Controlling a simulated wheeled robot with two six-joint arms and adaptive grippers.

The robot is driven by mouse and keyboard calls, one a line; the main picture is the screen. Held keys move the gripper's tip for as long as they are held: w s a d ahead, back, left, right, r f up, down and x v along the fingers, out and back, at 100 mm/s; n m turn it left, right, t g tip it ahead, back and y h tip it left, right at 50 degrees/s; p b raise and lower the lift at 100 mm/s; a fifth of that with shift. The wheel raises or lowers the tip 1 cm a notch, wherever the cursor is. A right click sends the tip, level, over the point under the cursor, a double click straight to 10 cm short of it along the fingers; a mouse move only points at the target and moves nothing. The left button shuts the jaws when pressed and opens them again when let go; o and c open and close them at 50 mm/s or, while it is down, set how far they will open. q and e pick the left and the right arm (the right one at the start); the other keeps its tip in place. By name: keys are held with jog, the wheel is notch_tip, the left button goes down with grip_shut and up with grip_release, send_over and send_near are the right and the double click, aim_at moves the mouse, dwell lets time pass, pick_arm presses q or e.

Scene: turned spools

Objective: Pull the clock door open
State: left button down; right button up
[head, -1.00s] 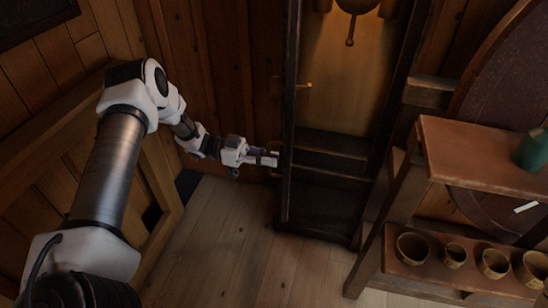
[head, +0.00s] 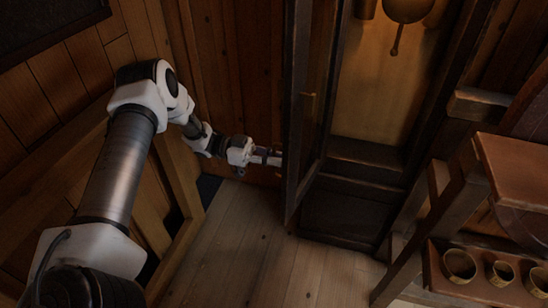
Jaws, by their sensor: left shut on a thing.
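The clock door (head: 296,185) is a tall, dark-framed panel standing swung out from the left side of the tall clock case (head: 365,165). A brass-coloured piece (head: 308,95) shows at the door's middle. Inside the open case a round brass pendulum (head: 405,10) hangs before a lit tan back. My left gripper (head: 272,158) is at the left face of the door, shut on it at its outer edge. Its fingertips meet the dark frame and are partly hidden there, so the exact grip point cannot be seen. My right gripper is not in view.
A wooden shelf stand (head: 470,190) on the right holds several small bowls (head: 459,265) on its lower shelf. Wood-panelled walls close in the left and back. The plank floor (head: 260,240) in front of the clock is clear.

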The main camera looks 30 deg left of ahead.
pick_arm(q)
jog(key=c, duration=1.2)
grip_release()
jog(key=v, duration=1.2)
jog(key=shift+s, duration=0.1)
